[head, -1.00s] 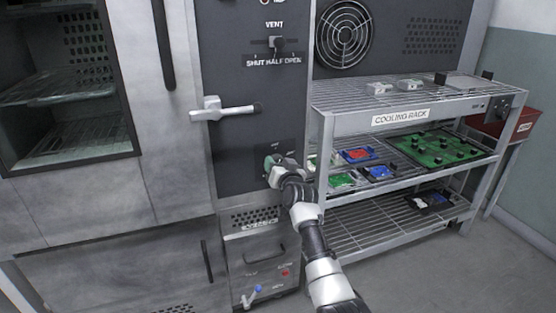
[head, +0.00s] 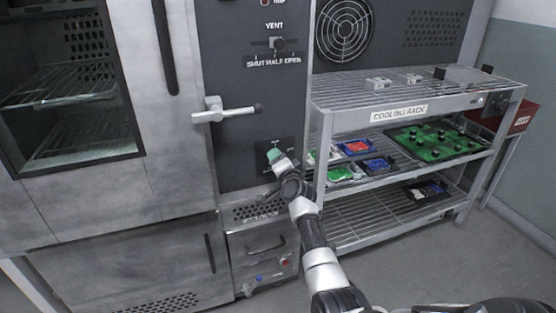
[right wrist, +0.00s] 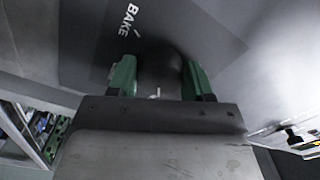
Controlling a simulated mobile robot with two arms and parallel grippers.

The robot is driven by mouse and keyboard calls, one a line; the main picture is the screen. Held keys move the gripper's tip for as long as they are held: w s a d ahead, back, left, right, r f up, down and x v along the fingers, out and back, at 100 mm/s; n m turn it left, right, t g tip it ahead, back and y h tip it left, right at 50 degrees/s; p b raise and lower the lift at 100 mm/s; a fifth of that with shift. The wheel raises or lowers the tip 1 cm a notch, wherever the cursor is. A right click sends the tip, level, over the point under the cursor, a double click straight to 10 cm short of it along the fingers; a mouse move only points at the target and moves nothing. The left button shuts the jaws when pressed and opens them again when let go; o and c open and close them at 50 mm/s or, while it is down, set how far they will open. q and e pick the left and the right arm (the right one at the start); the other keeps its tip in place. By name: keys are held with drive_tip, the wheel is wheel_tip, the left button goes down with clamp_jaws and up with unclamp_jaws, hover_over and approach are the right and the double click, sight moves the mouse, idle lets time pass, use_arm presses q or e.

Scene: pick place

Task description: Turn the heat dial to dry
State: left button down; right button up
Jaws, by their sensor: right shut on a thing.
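The heat dial (right wrist: 163,66) shows in the right wrist view as a dark, rounded knob between my green fingertips. The word BAKE (right wrist: 124,19) is printed on the panel beside it, and a short light mark shows near the knob. A DRY label cannot be read, and the dial's pointer is unclear. My right gripper (head: 274,157) is shut on the dial, low on the dark oven panel (head: 240,165). In the head view the gripper hides the dial. My left gripper is not in view.
A door handle (head: 228,113) sticks out above my right gripper, and a vent slider (head: 277,44) sits higher. The cooling rack (head: 345,122) with circuit boards stands close on the right. A lower box (head: 262,255) with small red and blue controls is below.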

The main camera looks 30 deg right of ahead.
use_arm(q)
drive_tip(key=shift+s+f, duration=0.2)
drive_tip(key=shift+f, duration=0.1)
use_arm(e)
drive_tip(key=shift+m, duration=0.5)
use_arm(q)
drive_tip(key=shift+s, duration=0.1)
use_arm(e)
drive_tip(key=o, duration=0.9)
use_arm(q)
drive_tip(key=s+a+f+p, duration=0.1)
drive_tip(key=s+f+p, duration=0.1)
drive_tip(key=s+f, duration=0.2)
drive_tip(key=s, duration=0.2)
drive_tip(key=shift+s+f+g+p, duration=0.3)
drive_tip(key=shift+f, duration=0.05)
use_arm(e)
drive_tip(key=v, duration=1)
drive_tip(key=shift+s+a, duration=0.2)
drive_tip(key=shift+s, duration=0.15)
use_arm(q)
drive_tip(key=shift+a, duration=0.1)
